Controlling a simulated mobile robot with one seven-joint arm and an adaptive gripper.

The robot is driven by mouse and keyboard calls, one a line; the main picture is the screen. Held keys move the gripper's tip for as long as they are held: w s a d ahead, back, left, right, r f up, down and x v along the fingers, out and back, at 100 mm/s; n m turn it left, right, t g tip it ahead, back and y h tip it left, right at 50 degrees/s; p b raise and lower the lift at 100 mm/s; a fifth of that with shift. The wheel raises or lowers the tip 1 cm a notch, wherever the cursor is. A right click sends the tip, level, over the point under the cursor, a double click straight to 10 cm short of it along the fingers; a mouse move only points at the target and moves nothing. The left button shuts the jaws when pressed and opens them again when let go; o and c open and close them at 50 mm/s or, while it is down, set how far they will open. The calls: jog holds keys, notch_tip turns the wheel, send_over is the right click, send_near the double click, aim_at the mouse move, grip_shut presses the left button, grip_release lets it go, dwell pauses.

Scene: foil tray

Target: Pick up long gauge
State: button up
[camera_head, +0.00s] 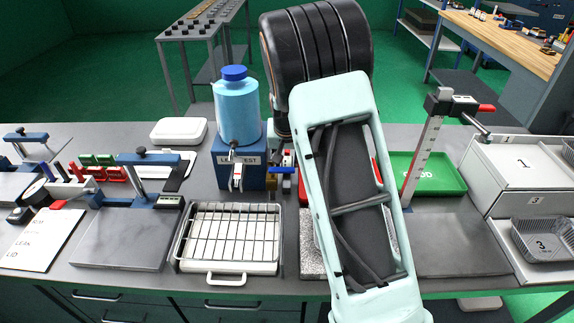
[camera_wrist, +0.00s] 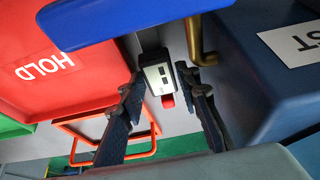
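In the wrist view, a small dark gauge-like piece (camera_wrist: 157,76) with a pale display and a red tip shows between my fingers; I take it for the long gauge, though its full length is not visible. My gripper (camera_wrist: 163,86) is open, one finger on each side of it, with gaps between. Whether it is level with the fingertips I cannot tell. In the head view my forearm hides my gripper and this piece. A tall upright gauge (camera_head: 422,150) with a scale, dark head and red end stands right of my arm.
The blue TEST box (camera_wrist: 245,75) and a brass pipe (camera_wrist: 203,45) are close on one side, the red HOLD tray (camera_wrist: 60,95) on the other. A blue bar (camera_wrist: 125,18) crosses the top. The green tray (camera_head: 430,185) and wire rack (camera_head: 228,240) flank my arm.

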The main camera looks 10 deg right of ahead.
jog(key=shift+w+d+f, duration=0.1)
jog(key=shift+w+f, duration=0.05)
jog(key=shift+f, duration=0.25)
grip_shut()
jog(key=shift+r, duration=0.1)
